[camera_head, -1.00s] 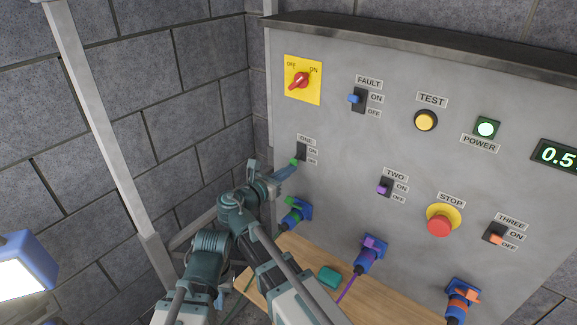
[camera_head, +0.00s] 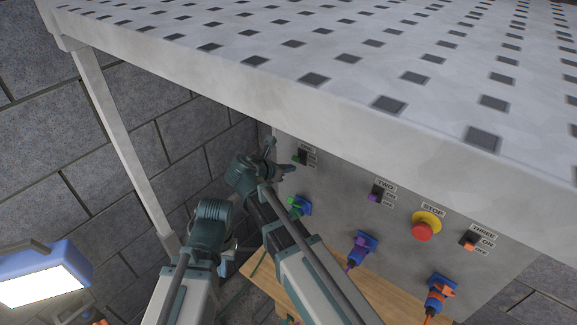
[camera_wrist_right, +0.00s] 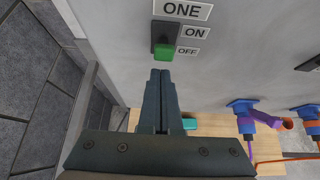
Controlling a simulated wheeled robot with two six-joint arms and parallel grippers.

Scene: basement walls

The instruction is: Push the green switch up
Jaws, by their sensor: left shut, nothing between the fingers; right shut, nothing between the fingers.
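The green switch, labelled ONE, is on the grey panel (camera_head: 335,210). In the right wrist view its green lever (camera_wrist_right: 164,53) sits at the lower end of a black slot, beside OFF. The lever also shows small in the head view (camera_head: 295,160). My right gripper (camera_head: 290,168) is shut and empty just below the lever; its fingertips (camera_wrist_right: 161,72) point up at the lever's underside. I cannot tell whether they touch. My left gripper (camera_head: 228,262) is low beside the right arm, shut; its fingers are mostly hidden by my arm.
A perforated metal top (camera_head: 330,90) covers the panel's upper part in the head view. Switch TWO (camera_head: 376,194), the red stop button (camera_head: 422,231) and switch THREE (camera_head: 469,241) are to the right. Plugs sit below, above a wooden surface (camera_head: 263,274). A metal post (camera_head: 120,150) stands left.

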